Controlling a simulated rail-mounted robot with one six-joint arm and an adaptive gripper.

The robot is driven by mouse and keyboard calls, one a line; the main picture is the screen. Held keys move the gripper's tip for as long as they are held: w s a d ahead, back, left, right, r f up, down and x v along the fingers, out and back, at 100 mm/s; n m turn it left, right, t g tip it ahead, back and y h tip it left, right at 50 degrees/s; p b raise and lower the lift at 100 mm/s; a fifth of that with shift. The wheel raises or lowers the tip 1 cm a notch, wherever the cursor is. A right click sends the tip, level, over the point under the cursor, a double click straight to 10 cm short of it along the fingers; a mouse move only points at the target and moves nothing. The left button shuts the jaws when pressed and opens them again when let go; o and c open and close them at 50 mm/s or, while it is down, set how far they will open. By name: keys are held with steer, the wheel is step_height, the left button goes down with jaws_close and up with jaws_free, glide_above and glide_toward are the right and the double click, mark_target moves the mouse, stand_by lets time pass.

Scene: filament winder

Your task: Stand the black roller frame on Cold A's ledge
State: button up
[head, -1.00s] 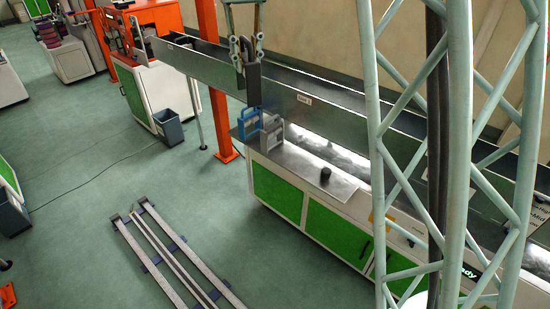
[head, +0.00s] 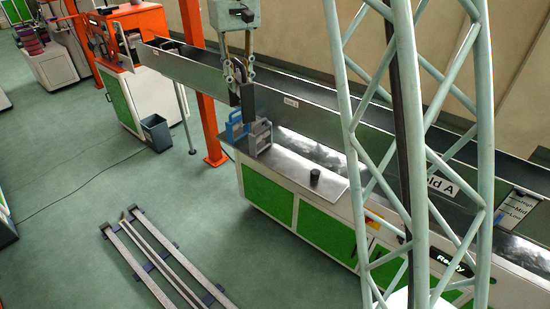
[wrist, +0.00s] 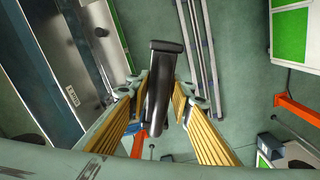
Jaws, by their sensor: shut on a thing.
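The black roller frame (head: 247,104) hangs upright in my gripper (head: 240,74), above the left end of Cold A's metal ledge (head: 285,170). Its lower end is close to a blue frame (head: 234,127) and a grey frame (head: 260,138) that stand there; I cannot tell whether it touches anything. In the wrist view the black frame (wrist: 163,80) lies between the yellow-padded fingers of my gripper (wrist: 158,98), which are shut on it. The blue frame shows partly behind the left finger.
A long metal trough (head: 325,120) runs behind the ledge, with a Cold A sign (head: 442,187) further right. A small black knob (head: 314,177) stands on the ledge. The ledge around it is bare. A rail track (head: 160,255) lies on the floor.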

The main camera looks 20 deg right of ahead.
steer(key=s+d+f+n+p, duration=0.1)
steer(key=s+d+f+p, duration=0.1)
steer(key=d+f, duration=0.4)
steer(key=s+d+f+n+p, duration=0.2)
steer(key=d+f, duration=0.3)
steer(key=f, duration=1.1)
steer(key=s+d+f+n+p, duration=0.1)
steer(key=d+f+p, duration=0.1)
steer(key=d+f, duration=0.4)
steer(key=shift+s+d+f+n, duration=0.3)
steer(key=shift+s+f, duration=0.1)
steer(key=shift+f, duration=2.5)
steer(key=w+d, duration=0.2)
steer(key=w, duration=0.5)
steer(key=w+d+f+p, duration=0.1)
steer(key=w+d, duration=0.2)
steer(key=w, duration=0.4)
steer(key=shift+w+f+p, duration=0.2)
steer(key=shift+w+p, duration=0.1)
steer(key=shift+w+d+f, duration=0.1)
steer(key=shift+w+f, duration=0.05)
steer(key=shift+f, duration=0.75)
steer(key=shift+w+f, duration=0.15)
steer(key=shift+f, duration=0.75)
steer(key=shift+f, duration=0.15)
